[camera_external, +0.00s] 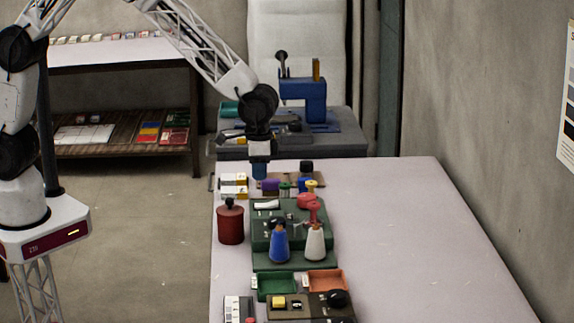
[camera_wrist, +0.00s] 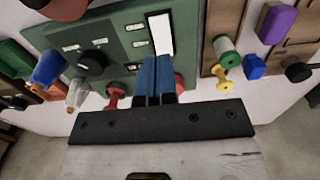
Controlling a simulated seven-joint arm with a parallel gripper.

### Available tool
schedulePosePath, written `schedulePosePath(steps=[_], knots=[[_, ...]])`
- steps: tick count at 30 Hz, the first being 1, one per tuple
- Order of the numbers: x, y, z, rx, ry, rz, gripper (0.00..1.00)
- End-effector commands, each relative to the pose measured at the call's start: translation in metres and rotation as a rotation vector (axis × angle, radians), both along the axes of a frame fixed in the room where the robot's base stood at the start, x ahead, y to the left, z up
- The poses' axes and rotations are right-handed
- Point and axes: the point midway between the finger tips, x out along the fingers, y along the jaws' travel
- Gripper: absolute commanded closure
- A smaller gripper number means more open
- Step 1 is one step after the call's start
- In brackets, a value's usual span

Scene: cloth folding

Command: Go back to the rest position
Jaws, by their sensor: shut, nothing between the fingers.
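My gripper (camera_external: 260,172) hangs from the arm above the far left part of the table, pointing down. In the wrist view its two blue fingers (camera_wrist: 155,75) lie side by side, shut, with nothing between them. Below it in the wrist view is a green panel (camera_wrist: 125,22) with a black knob, white labels and a white strip. No cloth shows in either view.
The pale table (camera_external: 400,220) is clear on its right side. A red canister (camera_external: 230,224), a blue cone (camera_external: 279,244), a white cone (camera_external: 315,244), a green tray (camera_external: 276,286) and an orange tray (camera_external: 327,281) crowd its left side. A blue machine (camera_external: 304,98) stands behind.

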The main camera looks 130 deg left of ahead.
Motion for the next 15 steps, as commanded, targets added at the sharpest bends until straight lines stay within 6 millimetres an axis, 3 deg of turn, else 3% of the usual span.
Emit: schedulePosePath(steps=[15], knots=[[-0.0011,-0.0099,0.0093,0.003,-0.004,-0.014,1.0]])
